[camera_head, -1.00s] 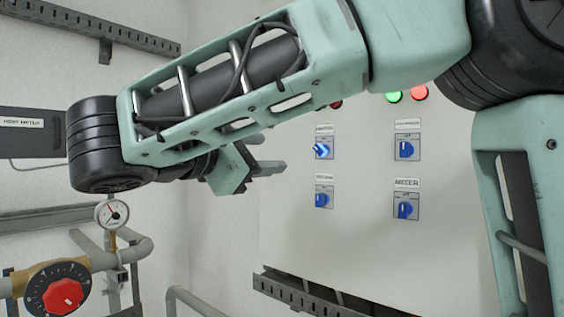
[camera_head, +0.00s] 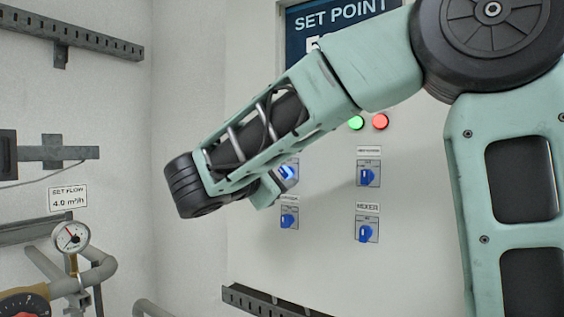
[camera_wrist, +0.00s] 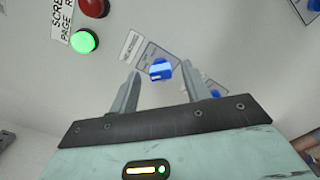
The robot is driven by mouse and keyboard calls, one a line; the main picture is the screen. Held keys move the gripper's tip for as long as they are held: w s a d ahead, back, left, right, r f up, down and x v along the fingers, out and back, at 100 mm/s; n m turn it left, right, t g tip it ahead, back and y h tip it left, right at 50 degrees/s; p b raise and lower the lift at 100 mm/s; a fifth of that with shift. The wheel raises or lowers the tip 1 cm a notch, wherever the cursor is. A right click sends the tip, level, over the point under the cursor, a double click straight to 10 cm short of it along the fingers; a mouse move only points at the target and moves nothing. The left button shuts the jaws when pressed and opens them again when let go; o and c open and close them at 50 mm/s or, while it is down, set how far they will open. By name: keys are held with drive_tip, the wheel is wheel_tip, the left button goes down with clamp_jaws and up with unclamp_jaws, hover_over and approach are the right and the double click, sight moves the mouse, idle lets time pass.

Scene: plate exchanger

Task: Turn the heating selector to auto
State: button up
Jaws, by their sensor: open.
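The upper left selector (camera_head: 287,172), a blue knob on a grey plate, is on the pale cabinet front, partly hidden by my arm in the head view. Its label is hidden there. In the wrist view a blue knob (camera_wrist: 160,69) with a lighter bar sits on a grey plate under a small label too blurred to read surely; it appears to be the same selector. My gripper (camera_wrist: 161,72) is open, its two fingers on either side of the knob in the picture. I see no clear contact, and the remaining gap is hard to judge.
Other blue selectors are the upper right one (camera_head: 367,175), the lower left one (camera_head: 289,218) and the mixer one (camera_head: 366,232). A green button (camera_head: 356,122) and a red button (camera_head: 380,121) are above. A cable tray (camera_head: 270,303) runs below; a gauge (camera_head: 71,237) and pipes stand left.

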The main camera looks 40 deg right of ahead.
drive_tip(key=shift+w+d, duration=0.25)
drive_tip(key=shift+d, duration=0.45)
drive_tip(key=c, duration=1)
drive_tip(key=shift+f, duration=0.1)
